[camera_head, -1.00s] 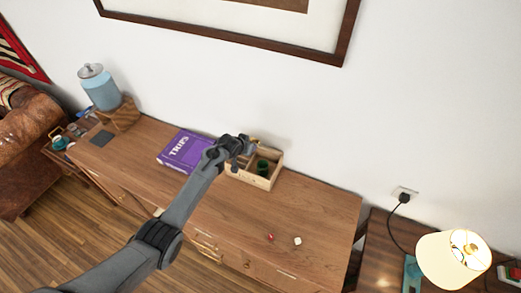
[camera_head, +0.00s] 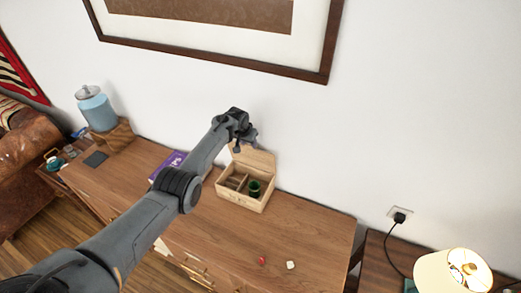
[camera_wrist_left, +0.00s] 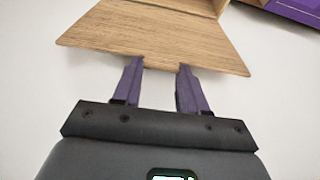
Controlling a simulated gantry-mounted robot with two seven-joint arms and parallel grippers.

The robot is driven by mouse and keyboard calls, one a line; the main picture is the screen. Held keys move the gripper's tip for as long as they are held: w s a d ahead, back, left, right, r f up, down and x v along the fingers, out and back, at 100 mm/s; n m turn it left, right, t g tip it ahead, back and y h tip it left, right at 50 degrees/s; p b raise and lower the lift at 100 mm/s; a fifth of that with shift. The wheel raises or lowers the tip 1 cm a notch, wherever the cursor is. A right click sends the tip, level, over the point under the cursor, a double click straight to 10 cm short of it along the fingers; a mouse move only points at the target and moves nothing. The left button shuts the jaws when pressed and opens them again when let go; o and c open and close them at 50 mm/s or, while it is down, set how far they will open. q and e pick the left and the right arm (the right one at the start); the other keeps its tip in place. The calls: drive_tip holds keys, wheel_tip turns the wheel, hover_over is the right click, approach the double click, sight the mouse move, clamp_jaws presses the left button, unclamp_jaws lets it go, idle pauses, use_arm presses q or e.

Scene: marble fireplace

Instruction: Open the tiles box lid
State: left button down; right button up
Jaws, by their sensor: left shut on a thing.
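The wooden tiles box (camera_head: 240,203) stands on the long wooden cabinet by the wall. Its interior is exposed, with dividers and a dark green cup (camera_head: 254,188) inside. The lid (camera_head: 259,158) stands raised at the back of the box. My left gripper (camera_head: 242,146) is at the lid's upper edge. In the left wrist view the fingers (camera_wrist_left: 159,68) are shut on the small tab at the middle of the lid (camera_wrist_left: 155,38). The arm covers part of the view left of the box. My right gripper is not in view.
A purple book (camera_head: 167,166) lies left of the box, partly behind my arm. A blue jar (camera_head: 97,108) stands further left. A red die (camera_head: 262,260) and a white die (camera_head: 290,265) lie at the front right. A lamp (camera_head: 452,272) stands at right.

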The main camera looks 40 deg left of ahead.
use_arm(q)
drive_tip(key=shift+w+a+r, duration=0.15)
drive_tip(key=shift+w+r, duration=0.05)
drive_tip(key=shift+w, duration=0.2)
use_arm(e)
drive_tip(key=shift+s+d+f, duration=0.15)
